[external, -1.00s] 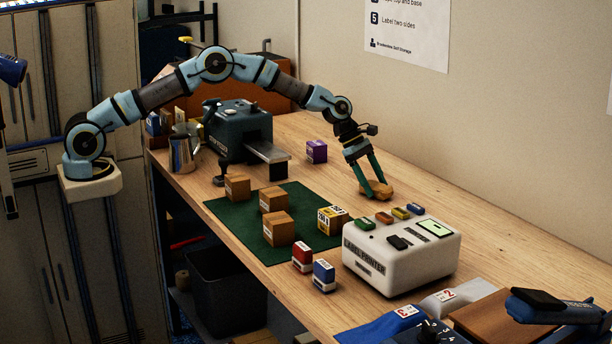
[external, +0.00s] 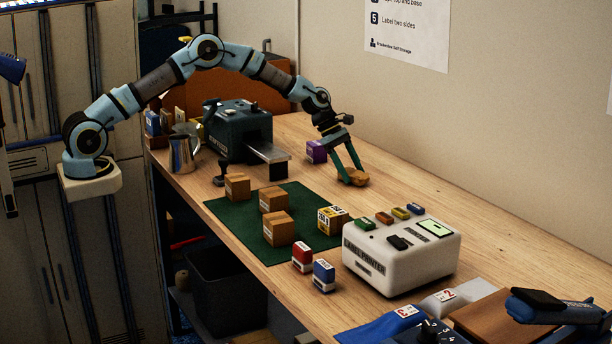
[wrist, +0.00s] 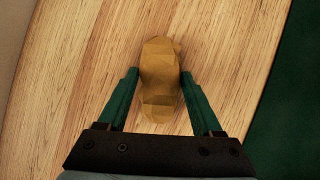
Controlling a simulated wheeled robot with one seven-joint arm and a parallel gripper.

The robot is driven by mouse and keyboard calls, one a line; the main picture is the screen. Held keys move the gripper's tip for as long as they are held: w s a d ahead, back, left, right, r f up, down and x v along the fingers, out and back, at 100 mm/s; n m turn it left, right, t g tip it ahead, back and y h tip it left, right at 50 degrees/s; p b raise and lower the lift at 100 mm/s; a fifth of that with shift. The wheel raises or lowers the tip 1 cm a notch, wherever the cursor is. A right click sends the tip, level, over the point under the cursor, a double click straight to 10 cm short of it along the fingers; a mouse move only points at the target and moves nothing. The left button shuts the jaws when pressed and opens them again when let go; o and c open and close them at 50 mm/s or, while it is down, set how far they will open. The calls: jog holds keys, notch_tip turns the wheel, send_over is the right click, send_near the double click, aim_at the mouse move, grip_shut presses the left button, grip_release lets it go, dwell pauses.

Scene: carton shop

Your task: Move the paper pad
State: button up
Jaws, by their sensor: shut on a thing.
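The paper pad (external: 358,178) is a crumpled, faceted brown wad. My gripper (external: 350,180) is shut on it, low over the wooden table (external: 420,200), to the right of the green mat (external: 225,208). In the wrist view the paper pad (wrist: 160,75) sits between the two green fingers of my gripper (wrist: 160,80), one finger against each side. I cannot tell whether the pad touches the table or is just above it.
A purple box (external: 316,152) stands close to the left of my gripper. Brown cartons (external: 279,229) stand on the mat. A white label printer (external: 400,258) is in front, and a dark machine (external: 238,132) is at the back left. Bare table lies to the right.

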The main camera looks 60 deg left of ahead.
jog(key=shift+a+f, duration=0.1)
jog(key=shift+a, duration=2.8)
jog(key=o, duration=1.3)
jog(key=shift+o, duration=0.2)
jog(key=b+v, duration=0.2)
jog(key=v, duration=0.8)
jog(key=shift+a+r, duration=0.2)
jog(key=shift+r, duration=0.15)
jog(key=shift+s, duration=0.15)
